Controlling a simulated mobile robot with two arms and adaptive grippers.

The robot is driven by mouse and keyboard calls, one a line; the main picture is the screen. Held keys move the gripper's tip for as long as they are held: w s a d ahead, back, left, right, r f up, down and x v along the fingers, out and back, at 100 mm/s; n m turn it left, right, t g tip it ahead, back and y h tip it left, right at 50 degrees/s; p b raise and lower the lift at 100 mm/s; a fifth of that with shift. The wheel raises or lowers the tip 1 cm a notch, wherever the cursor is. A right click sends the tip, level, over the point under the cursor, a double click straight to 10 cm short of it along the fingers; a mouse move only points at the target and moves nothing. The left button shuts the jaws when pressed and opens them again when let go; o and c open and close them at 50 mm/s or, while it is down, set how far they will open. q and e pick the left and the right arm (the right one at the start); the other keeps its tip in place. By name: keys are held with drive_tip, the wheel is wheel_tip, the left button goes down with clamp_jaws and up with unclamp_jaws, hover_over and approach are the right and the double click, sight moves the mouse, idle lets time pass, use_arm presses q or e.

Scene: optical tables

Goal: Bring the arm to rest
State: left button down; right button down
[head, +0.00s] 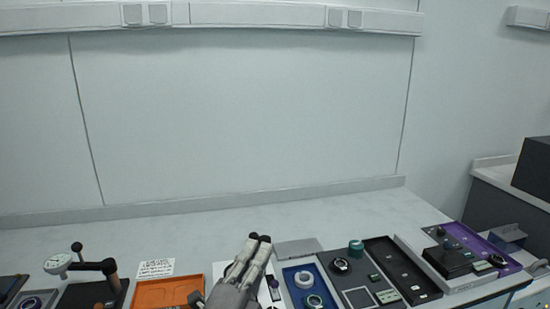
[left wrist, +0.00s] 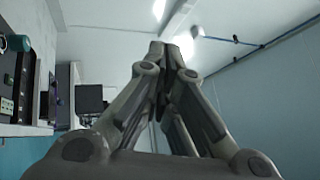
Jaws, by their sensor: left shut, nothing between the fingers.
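My left gripper (head: 259,238) comes up from the bottom middle of the head view, over the front part of the bench. Its fingers are together, with nothing between them. In the left wrist view its fingertips (left wrist: 171,48) also meet, pointing toward the ceiling and wall, clear of any object. The gripper hides part of the bench behind it. My right gripper is not seen in either view.
The bench (head: 170,240) holds an orange tray (head: 165,292), a blue tray (head: 295,276), a dark tray (head: 400,268) and a purple tray (head: 470,240). A black-handled device (head: 95,268) stands at left. The bench's back strip is clear.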

use_arm(q)
drive_tip(key=s+a+f+n+g+y, duration=0.4)
drive_tip(key=a+f+n, duration=0.3)
drive_tip(key=f, duration=0.4)
drive_tip(key=s+a+f+n+g+y, duration=0.4)
drive_tip(key=a+f+n, duration=0.25)
drive_tip(key=f, duration=0.35)
drive_tip(key=s+a+f+n+g, duration=0.25)
drive_tip(key=s+f+g, duration=0.3)
drive_tip(key=s, duration=0.45)
drive_tip(key=s+a+f+n+g, duration=0.1)
drive_tip(key=s+f+n+g, duration=0.4)
drive_tip(key=s, duration=0.5)
wheel_tip(320, 180, down, 27)
drive_tip(key=s+m, duration=0.1)
drive_tip(key=s+a+f, duration=0.3)
drive_tip(key=s+f, duration=1.3)
drive_tip(key=s, duration=0.1)
drive_tip(key=shift+g, duration=0.45)
drive_tip(key=shift+s+f, duration=0.1)
